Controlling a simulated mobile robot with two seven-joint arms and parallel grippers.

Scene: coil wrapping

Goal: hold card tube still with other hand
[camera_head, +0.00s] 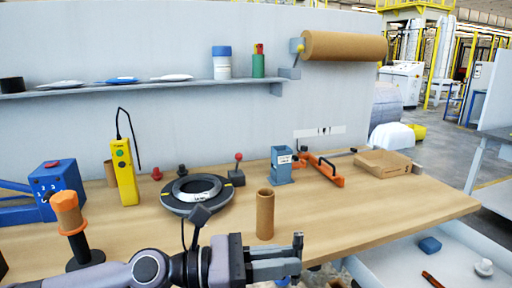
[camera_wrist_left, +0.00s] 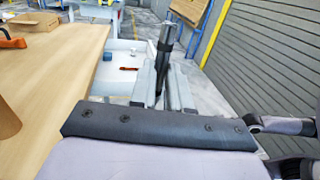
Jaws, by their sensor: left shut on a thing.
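A brown card tube (camera_head: 265,214) stands upright near the front edge of the wooden table. Part of a brown round thing, likely the same tube, shows at the left edge of the wrist view (camera_wrist_left: 6,120). My left gripper (camera_head: 280,261) is in front of and below the tube, apart from it. Its fingers also show in the wrist view (camera_wrist_left: 164,85), shut on a dark grey upright piece (camera_wrist_left: 165,42) at their tips; I cannot tell what it is. My right gripper is not in view.
A grey ring coil (camera_head: 176,204) lies left of the tube. A yellow control box (camera_head: 124,172), a blue holder (camera_head: 281,166), an orange tool (camera_head: 325,172) and a cardboard tray (camera_head: 382,163) stand behind. The table (camera_head: 410,203) is clear right of the tube.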

